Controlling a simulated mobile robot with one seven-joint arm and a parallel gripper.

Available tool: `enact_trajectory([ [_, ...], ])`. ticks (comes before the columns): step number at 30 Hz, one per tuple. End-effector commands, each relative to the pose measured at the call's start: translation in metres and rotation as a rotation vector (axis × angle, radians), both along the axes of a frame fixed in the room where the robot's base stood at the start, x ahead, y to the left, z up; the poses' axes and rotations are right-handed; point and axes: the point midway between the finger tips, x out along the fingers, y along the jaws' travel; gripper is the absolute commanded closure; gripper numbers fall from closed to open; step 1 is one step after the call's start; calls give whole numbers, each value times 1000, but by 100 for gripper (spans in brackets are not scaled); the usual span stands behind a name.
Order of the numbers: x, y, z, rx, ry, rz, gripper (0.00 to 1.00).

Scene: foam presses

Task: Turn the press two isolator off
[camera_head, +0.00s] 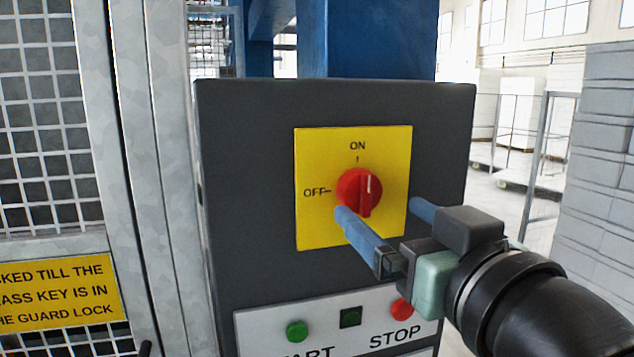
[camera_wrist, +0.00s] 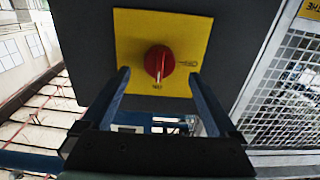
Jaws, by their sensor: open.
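The isolator is a red rotary knob (camera_head: 354,187) on a yellow plate (camera_head: 310,226), fixed to a dark grey control box (camera_head: 250,110). Its white mark points up toward ON; OFF is printed to its left. My gripper (camera_head: 380,209) is open in front of the plate, one blue finger at the knob's lower left and the other to its right. In the wrist view, the knob (camera_wrist: 159,62) appears inverted between the fingertips of my gripper (camera_wrist: 159,75), with a gap on each side. I cannot tell whether a finger touches the knob.
Below the plate is a panel with a green START button (camera_head: 297,331), a small dark square (camera_head: 350,317) and a red STOP button (camera_head: 401,308). A mesh guard (camera_head: 40,130) with a yellow sign (camera_head: 60,293) stands at left. A grey block wall (camera_head: 606,150) is at right.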

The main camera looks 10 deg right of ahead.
Motion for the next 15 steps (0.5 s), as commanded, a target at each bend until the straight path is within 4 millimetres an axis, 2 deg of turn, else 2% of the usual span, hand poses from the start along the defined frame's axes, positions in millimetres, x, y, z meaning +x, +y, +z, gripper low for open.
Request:
enact_trajectory([
  [1,11,1,3,3,4,4,6],
  [6,37,2,2,2,3,3,6],
  [10,47,2,1,1,1,1,6],
  [15,51,2,0,0,0,1,6],
])
